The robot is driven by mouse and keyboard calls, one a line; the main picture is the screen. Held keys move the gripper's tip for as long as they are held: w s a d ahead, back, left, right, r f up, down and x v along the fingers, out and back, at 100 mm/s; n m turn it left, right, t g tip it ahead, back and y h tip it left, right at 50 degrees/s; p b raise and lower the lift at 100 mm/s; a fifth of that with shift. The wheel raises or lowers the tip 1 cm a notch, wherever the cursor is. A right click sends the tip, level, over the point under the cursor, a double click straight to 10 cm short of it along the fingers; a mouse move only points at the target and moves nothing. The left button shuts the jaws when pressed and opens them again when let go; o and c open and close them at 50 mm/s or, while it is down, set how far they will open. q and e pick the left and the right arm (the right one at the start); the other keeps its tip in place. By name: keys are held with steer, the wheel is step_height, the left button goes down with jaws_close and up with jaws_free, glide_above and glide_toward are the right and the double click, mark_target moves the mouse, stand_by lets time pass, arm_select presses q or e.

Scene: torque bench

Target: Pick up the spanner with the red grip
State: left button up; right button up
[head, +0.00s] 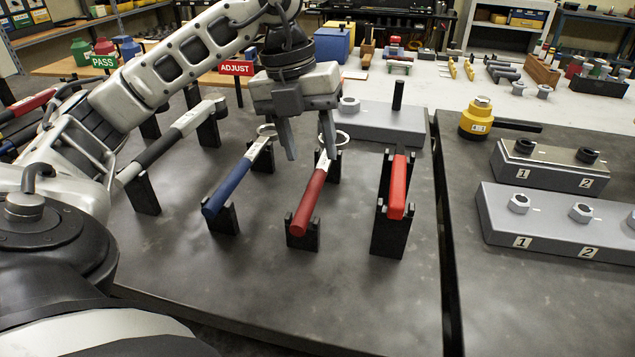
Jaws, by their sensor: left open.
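The spanner with the dark red grip (309,205) lies on two black supports on the dark bench, its grip end towards me and its silver ring end further back. My left gripper (311,156) is open and points down above the ring end. Nothing shows between the fingers. A blue-grip spanner (228,190) rests on its own supports to the left. My right gripper is not in view.
A bright red handle (398,187) sits in a black stand to the right. A black-and-silver wrench (165,142) lies to the left. A grey block (380,121) with a nut and post stands behind. Numbered blocks (550,228) are at the right. The front bench is clear.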

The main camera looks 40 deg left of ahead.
mark_target(315, 178)
arm_select(q)
steer(key=f, duration=0.4)
steer(key=shift+d, duration=0.25)
steer(key=shift+w+d+f, duration=0.1)
steer(key=shift+f, duration=0.4)
jaws_close()
steer(key=shift+r, duration=0.15)
